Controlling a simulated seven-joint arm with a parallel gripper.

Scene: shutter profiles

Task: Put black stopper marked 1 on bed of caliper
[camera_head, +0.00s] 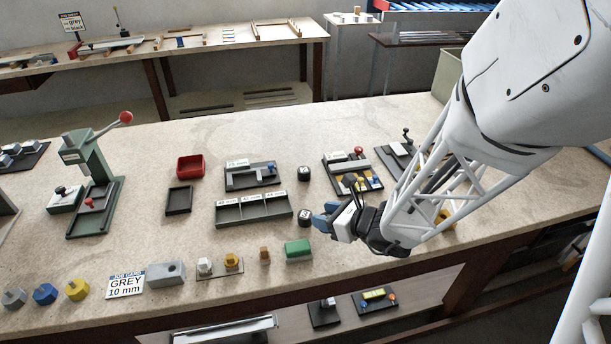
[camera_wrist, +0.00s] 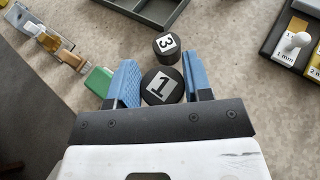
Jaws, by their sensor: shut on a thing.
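The black stopper marked 1 (camera_wrist: 162,86) is a short round cylinder with a white label, between the blue fingers of my gripper (camera_wrist: 161,84) in the wrist view. The fingers are shut on its sides. In the head view the same stopper (camera_head: 304,218) shows at the fingertips of my gripper (camera_head: 322,217), low at the bench top. The black stopper marked 3 (camera_wrist: 166,45) stands just beyond it, apart from the fingers; it also shows in the head view (camera_head: 304,173). A dark fixture with a grey bar and blue knob (camera_head: 251,177) lies to the left; I cannot tell whether it is the caliper.
A divided grey tray (camera_head: 254,211) is left of my gripper. A plate with yellow tags and knobs (camera_head: 353,172) lies behind it. A green block (camera_head: 298,249) sits at the front. A green press with a red knob (camera_head: 92,185) stands far left. Bench top between is clear.

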